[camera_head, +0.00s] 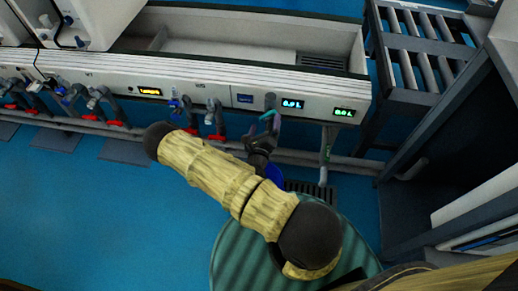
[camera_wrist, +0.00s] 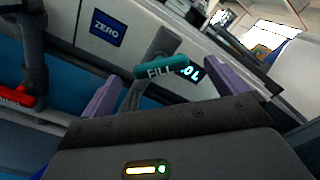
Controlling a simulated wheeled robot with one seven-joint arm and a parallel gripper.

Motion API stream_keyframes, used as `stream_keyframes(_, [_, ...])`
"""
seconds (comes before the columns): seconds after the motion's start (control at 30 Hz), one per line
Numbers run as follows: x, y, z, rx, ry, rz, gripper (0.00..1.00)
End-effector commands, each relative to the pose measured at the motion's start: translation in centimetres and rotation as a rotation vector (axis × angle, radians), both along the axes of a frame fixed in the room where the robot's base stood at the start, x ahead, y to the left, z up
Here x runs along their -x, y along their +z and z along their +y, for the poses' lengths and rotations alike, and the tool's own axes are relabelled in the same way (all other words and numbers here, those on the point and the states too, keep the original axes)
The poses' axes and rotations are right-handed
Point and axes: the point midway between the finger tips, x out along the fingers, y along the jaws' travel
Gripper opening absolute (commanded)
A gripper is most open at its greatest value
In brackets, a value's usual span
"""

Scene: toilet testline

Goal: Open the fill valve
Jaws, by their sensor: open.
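The fill valve has a teal handle marked FILL (camera_wrist: 163,68), which lies crosswise, slightly tilted, on a grey pipe under the front panel. In the head view, the teal handle (camera_head: 267,116) shows just past my gripper (camera_head: 262,142). In the wrist view, my gripper (camera_wrist: 158,86) is open, with one purple finger on each side of the handle. The handle appears between or just ahead of the fingertips. I cannot tell whether either finger touches it. My gripper's dark body hides the lower part of the valve.
A blue ZERO label (camera_head: 245,99) and lit displays (camera_head: 292,103) sit on the panel. Other valves with red handles (camera_head: 215,137) stand to the left. A grey roller rack (camera_head: 425,60) stands right. Blue floor is open at left.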

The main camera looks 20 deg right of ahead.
Motion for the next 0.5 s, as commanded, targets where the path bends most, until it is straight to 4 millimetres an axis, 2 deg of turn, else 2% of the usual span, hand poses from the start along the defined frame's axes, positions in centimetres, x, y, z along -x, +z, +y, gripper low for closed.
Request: stream_keyframes(0.5, [8.5, 0.3, 5.7, 0.002, 0.001, 0.002, 0.98])
